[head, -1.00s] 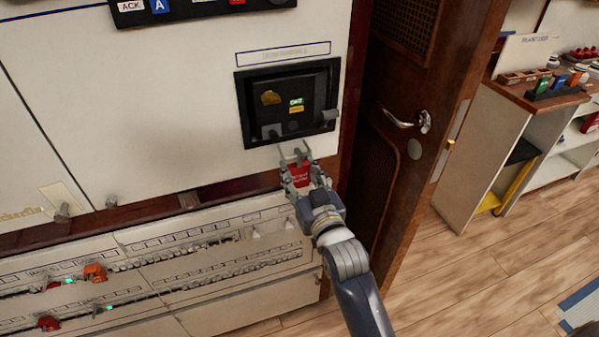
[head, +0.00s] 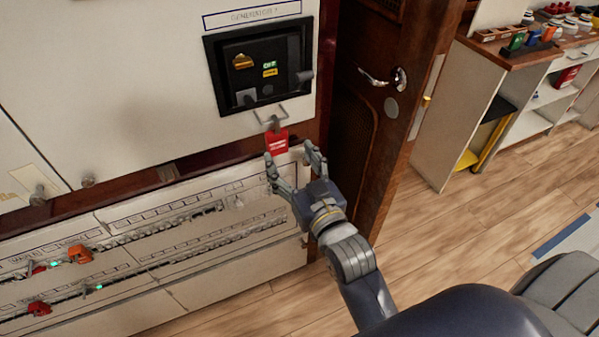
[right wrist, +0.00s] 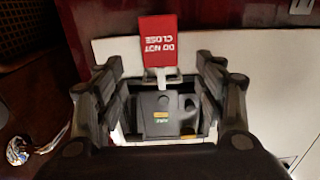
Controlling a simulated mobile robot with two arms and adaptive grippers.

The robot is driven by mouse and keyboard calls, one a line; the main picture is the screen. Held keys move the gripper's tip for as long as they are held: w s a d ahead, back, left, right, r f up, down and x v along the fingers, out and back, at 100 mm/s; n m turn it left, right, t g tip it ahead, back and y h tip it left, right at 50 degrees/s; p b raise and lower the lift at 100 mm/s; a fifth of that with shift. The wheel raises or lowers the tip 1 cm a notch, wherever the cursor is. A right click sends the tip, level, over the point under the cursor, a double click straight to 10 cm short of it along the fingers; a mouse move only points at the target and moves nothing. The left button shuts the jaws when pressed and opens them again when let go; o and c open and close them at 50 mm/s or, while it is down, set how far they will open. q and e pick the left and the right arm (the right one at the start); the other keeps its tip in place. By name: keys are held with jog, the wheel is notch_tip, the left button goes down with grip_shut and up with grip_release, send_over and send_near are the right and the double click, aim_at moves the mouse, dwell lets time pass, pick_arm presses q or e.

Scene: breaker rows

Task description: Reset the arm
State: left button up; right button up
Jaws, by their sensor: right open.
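My right gripper (head: 290,165) is open and empty, just below a red tag (head: 277,142) that hangs from a metal hasp (head: 270,116) under the black breaker unit (head: 258,68). The breaker unit is set in the white panel under a "GENERATOR" label and shows a green and a yellow marking. In the right wrist view the red tag (right wrist: 158,42) reads "DO NOT CLOSE" upside down, and the breaker unit (right wrist: 165,115) shows between the open fingers (right wrist: 160,85). My left gripper is out of view.
Breaker rows (head: 150,245) with red and orange pieces run along the lower panel. A wooden door (head: 365,110) with a metal handle stands right of the panel. A shelf unit (head: 450,110) stands farther right. Wood floor (head: 470,230) is open between.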

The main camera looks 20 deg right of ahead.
jog(key=shift+s, duration=2.1)
jog(key=a+f+n+g+y, duration=0.1)
jog(key=a+f+g, duration=0.1)
jog(key=f, duration=1)
jog(key=a+f+g, duration=0.1)
jog(key=f+g, duration=0.2)
jog(key=f, duration=0.8)
jog(key=s+f+g, duration=0.2)
jog(key=s+f, duration=0.2)
jog(key=f, duration=0.5)
jog(key=s+f+g, duration=0.2)
jog(key=s+f, duration=0.2)
jog(key=f, duration=0.4)
jog(key=s+d+f+g, duration=0.4)
jog(key=s+f, duration=0.7)
jog(key=s, duration=0.4)
jog(key=s+d+f+n+g+h, duration=0.1)
jog(key=s+d+f+g, duration=0.3)
jog(key=s+f, duration=0.7)
jog(key=s+d, duration=0.1)
jog(key=s, duration=0.3)
jog(key=shift+h, duration=0.3)
